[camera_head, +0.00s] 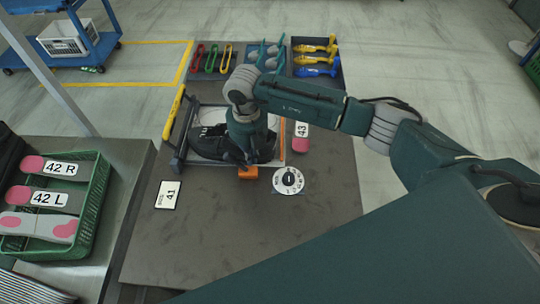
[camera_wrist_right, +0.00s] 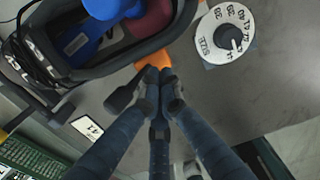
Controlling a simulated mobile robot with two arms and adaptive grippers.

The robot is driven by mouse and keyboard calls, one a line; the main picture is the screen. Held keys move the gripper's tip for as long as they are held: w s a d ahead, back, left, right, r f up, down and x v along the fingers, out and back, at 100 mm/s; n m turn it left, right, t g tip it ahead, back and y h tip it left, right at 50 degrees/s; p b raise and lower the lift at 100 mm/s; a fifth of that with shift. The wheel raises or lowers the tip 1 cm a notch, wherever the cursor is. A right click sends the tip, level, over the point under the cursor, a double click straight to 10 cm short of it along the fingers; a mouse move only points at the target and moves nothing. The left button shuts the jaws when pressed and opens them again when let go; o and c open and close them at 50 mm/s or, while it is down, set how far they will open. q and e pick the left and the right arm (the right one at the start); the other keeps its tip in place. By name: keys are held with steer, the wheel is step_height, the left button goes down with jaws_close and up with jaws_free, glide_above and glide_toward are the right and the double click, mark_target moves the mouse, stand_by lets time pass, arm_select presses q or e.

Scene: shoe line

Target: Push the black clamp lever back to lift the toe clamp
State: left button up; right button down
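A black shoe (camera_head: 212,142) lies on the fixture board; its open top with a blue last (camera_wrist_right: 100,38) inside shows in the wrist view. An orange clamp part (camera_head: 248,173) sits at the near end of the shoe; it also shows in the wrist view (camera_wrist_right: 152,56), partly hidden by my fingers. What looks like the black clamp lever's end (camera_wrist_right: 121,94) is just left of my fingertips. My right gripper (camera_wrist_right: 161,82) has its dark fingers drawn together at the lever, beside or touching it; I cannot tell which. My left gripper is not in view.
A size dial (camera_head: 288,181) lies right of the clamp, with a pink-ended piece marked 43 (camera_head: 301,137) above it. A size 41 card (camera_head: 168,195) is at left. A yellow-handled bar (camera_head: 174,112) flanks the fixture. A green crate (camera_head: 92,205) holds insoles. The table front is clear.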

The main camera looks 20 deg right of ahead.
step_height(320, 180, up, 9)
steer(key=p, duration=0.5)
steer(key=shift+p, duration=0.3)
steer(key=shift+f, duration=0.2)
stand_by(0.3)
